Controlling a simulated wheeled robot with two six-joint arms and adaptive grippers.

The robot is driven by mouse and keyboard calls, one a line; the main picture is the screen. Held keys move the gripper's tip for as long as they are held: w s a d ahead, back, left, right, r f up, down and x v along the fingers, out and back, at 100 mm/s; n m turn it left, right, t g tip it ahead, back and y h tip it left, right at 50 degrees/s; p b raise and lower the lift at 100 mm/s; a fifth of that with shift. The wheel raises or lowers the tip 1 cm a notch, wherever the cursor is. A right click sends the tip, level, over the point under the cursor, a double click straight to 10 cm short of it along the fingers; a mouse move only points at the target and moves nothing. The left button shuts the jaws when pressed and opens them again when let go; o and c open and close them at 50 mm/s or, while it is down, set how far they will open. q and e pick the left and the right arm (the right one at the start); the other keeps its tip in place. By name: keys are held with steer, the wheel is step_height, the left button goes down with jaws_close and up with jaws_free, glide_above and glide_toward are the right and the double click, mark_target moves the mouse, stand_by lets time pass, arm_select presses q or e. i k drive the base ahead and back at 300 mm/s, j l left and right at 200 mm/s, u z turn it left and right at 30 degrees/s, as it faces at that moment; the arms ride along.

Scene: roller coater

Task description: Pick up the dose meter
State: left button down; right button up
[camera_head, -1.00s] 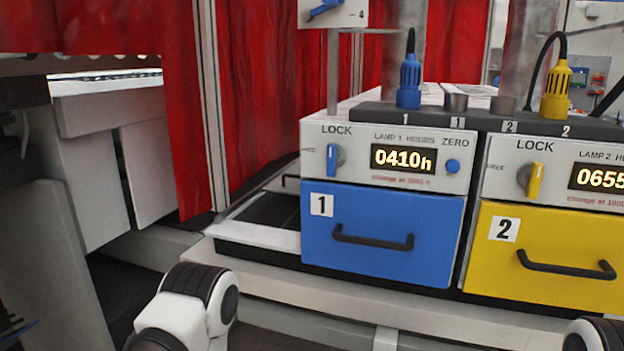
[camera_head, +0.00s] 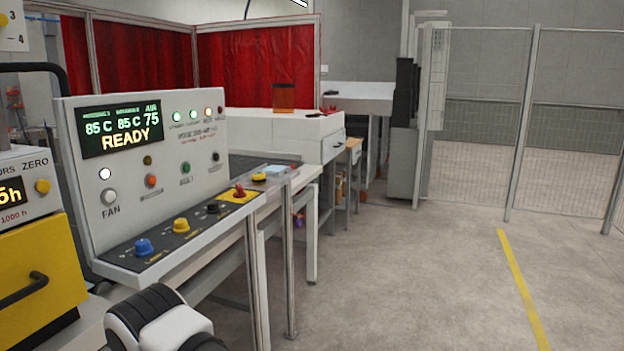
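I cannot make out the dose meter for certain in the head view. Some small items lie on the white bench (camera_head: 270,124) at the back: an upright orange-brown panel or box (camera_head: 285,96) and a small dark item near its right end, too small to identify. A link of one of my arms shows at the bottom left, in front of the console. Neither of my grippers is in view.
A control console (camera_head: 150,170) reading READY stands at left, with coloured knobs along its front. A yellow drawer (camera_head: 35,262) is at the far left edge. Open grey floor (camera_head: 420,270) with a yellow line lies at right, bounded by a mesh fence (camera_head: 570,110).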

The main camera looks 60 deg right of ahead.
mark_target(257, 178)
steer(key=z, duration=1.7)
steer(key=i+l+u, duration=0.2)
steer(key=u, duration=0.15)
steer(key=i+l+u, duration=0.15)
steer(key=u, duration=0.15)
steer(key=i+l+u, duration=0.15)
steer(key=l+u, duration=0.2)
